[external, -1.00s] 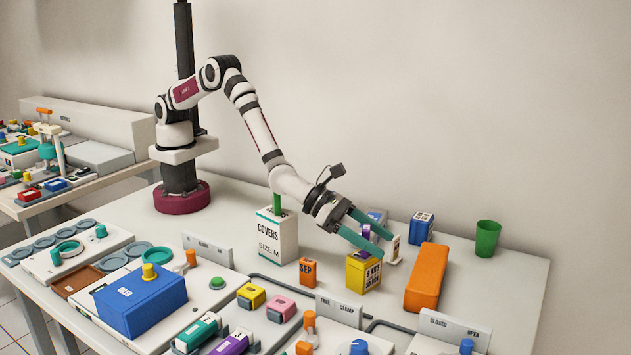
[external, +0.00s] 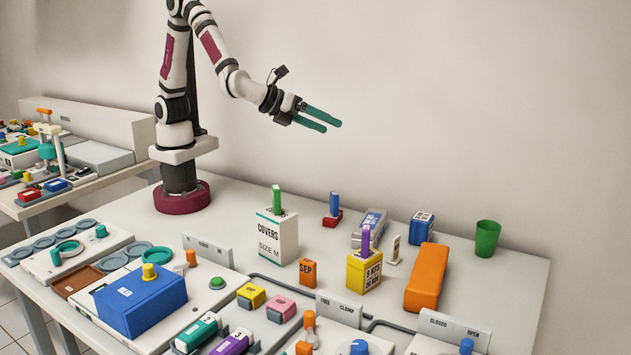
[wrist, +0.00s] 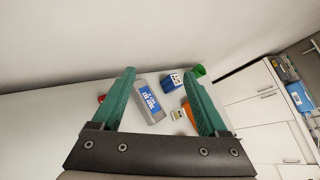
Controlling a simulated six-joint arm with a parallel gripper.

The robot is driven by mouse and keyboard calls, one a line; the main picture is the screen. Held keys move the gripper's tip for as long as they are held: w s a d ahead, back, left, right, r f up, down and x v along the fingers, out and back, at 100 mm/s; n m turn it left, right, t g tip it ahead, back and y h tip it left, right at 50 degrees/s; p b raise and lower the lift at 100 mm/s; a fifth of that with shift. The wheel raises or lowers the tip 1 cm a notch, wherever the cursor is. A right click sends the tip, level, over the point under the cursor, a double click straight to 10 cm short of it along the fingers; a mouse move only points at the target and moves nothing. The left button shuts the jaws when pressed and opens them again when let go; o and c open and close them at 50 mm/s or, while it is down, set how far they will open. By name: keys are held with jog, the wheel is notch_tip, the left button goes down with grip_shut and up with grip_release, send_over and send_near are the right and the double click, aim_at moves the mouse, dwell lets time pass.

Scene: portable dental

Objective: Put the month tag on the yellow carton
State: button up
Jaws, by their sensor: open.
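The yellow carton (external: 364,273) stands on the table with black lettering on its front. A purple tag-like piece (external: 365,241) stands upright on its top; any month on it cannot be read. A small orange block lettered SEP (external: 307,273) stands to the left, apart from the carton. My gripper (external: 333,126) is open and empty, raised high above the table behind the carton. Its green fingers are spread wide in the wrist view (wrist: 164,78), with nothing between their tips. The yellow carton cannot be made out in the wrist view.
A white COVERS carton (external: 278,237) with a green piece on top stands left. Behind the yellow carton are a grey box (external: 370,228), a blue box (external: 422,229) and a small white stand (external: 394,250). An orange block (external: 427,278) and green cup (external: 487,238) stand right.

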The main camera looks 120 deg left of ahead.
jog(key=s+a+n+g+h, duration=0.25)
jog(key=s+n+g, duration=0.6)
jog(key=s, duration=1.15)
jog(key=s+d+f+n+h, duration=0.1)
jog(key=s+d+n+h, duration=0.1)
jog(key=s, duration=0.3)
jog(key=s+d+f+n+h, duration=0.2)
jog(key=s+d+n+h, duration=0.1)
jog(key=s+d+n, duration=0.1)
jog(key=shift+s+d+f+n, duration=0.35)
jog(key=shift+s+d, duration=0.3)
jog(key=shift+s, duration=0.35)
